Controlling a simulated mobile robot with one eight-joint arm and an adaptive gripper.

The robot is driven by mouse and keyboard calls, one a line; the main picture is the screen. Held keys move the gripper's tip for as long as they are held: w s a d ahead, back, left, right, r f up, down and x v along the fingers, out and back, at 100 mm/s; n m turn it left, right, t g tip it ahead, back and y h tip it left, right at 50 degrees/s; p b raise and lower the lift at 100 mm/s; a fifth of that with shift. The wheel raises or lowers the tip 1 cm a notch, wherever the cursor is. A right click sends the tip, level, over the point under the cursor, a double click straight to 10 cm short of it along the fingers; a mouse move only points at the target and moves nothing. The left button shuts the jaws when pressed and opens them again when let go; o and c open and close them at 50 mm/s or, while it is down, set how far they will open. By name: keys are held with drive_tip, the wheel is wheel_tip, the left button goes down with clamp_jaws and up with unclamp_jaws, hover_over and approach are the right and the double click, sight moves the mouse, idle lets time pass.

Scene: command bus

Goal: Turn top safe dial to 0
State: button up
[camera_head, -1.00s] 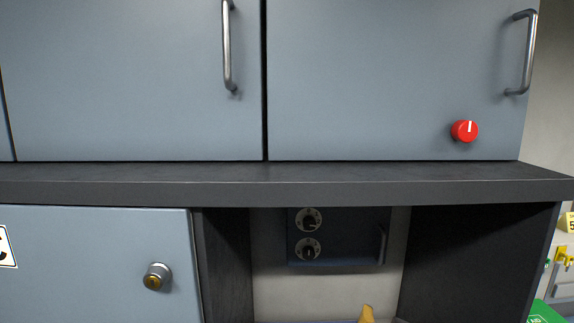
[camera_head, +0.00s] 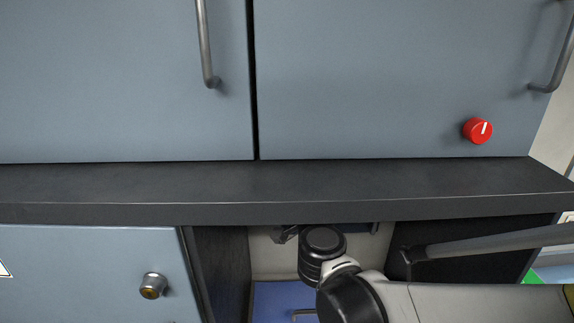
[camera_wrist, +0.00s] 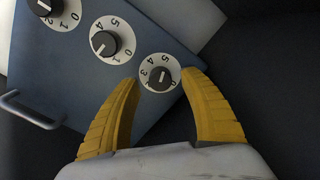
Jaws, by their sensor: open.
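The safe (camera_wrist: 85,75) shows in the wrist view as a dark blue front, turned nearly upside down, with a row of dials. The top dial (camera_wrist: 160,74), a dark knob on a white numbered disc, is at the end of the row near the safe's corner. My gripper (camera_wrist: 160,86) is open, its yellow fingertips on either side of this dial. I cannot tell whether they touch it, nor clearly read its pointer. The middle dial (camera_wrist: 106,43) and another dial (camera_wrist: 45,8) sit to the upper left. In the head view my arm hides the dials.
A metal handle (camera_wrist: 28,110) sticks out from the safe. A dark shelf (camera_head: 200,210) overhangs the recess. Grey-blue cabinets (camera_head: 400,80) with a red knob (camera_head: 477,130) are above. A cabinet door with a round lock (camera_head: 153,286) is at the left.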

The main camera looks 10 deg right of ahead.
drive_tip(key=shift+w+d, duration=0.25)
drive_tip(key=shift+w, duration=1)
clamp_jaws()
